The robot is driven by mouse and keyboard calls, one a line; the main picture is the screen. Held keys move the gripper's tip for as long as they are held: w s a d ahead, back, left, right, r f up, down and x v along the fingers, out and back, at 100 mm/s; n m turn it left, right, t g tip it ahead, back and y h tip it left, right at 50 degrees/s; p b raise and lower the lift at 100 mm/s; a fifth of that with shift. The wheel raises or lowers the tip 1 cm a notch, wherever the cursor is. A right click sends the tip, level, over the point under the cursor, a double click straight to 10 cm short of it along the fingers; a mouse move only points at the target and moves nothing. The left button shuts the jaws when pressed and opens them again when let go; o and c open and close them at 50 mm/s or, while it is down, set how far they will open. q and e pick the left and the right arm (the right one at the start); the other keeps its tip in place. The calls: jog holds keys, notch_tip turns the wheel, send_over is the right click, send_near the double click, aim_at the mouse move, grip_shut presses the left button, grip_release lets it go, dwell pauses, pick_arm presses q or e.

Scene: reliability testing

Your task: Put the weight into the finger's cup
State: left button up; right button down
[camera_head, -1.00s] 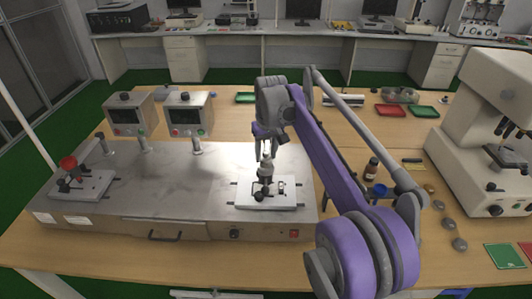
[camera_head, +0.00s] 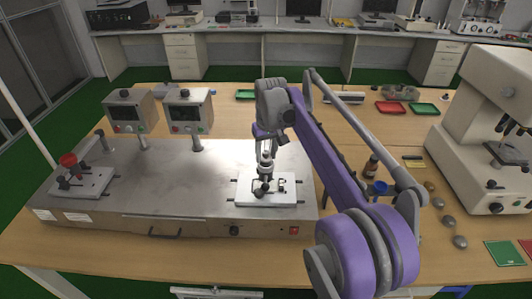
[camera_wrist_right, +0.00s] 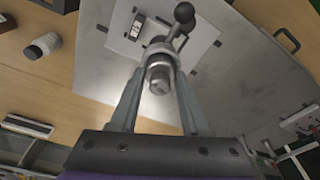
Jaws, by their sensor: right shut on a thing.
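My right gripper (camera_head: 265,164) is over the white plate (camera_head: 285,200) on the right of the steel bench unit. In the right wrist view, its two fingers (camera_wrist_right: 158,82) are shut on a small grey metal weight (camera_wrist_right: 159,75). The finger mechanism (camera_wrist_right: 172,42), with a dark ball-ended lever (camera_wrist_right: 184,13), stands on the plate right at the weight. In the head view this mechanism (camera_head: 262,187) is directly below my fingers. The cup is hidden by the weight and fingers, so I cannot tell whether the weight touches it. My left gripper is not in view.
A similar mechanism with a red knob (camera_head: 68,160) stands at the unit's left. Two display boxes (camera_head: 187,110) rise behind. A brown bottle (camera_head: 371,166), a blue cup (camera_head: 380,188), several round metal weights (camera_head: 448,221) and a microscope (camera_head: 490,130) stand to the right.

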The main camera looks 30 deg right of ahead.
jog(key=shift+c, duration=1.5)
grip_release()
jog(key=o, duration=0.3)
jog(key=shift+s+a+r+p, duration=0.15)
jog(key=shift+r+p, duration=0.45)
jog(key=shift+r, duration=0.6)
jog(key=shift+s+d+r+p, duration=0.1)
jog(key=shift+s+r+p, duration=0.1)
jog(key=shift+r+p, duration=0.7)
jog(key=shift+s+a+r+p, duration=0.15)
jog(key=shift+r+p, duration=0.2)
jog(key=shift+r, duration=1.1)
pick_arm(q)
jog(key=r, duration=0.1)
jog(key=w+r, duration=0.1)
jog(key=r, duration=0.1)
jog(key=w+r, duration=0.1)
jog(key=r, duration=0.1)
pick_arm(e)
jog(key=shift+d+f, duration=0.1)
jog(key=shift+s, duration=0.1)
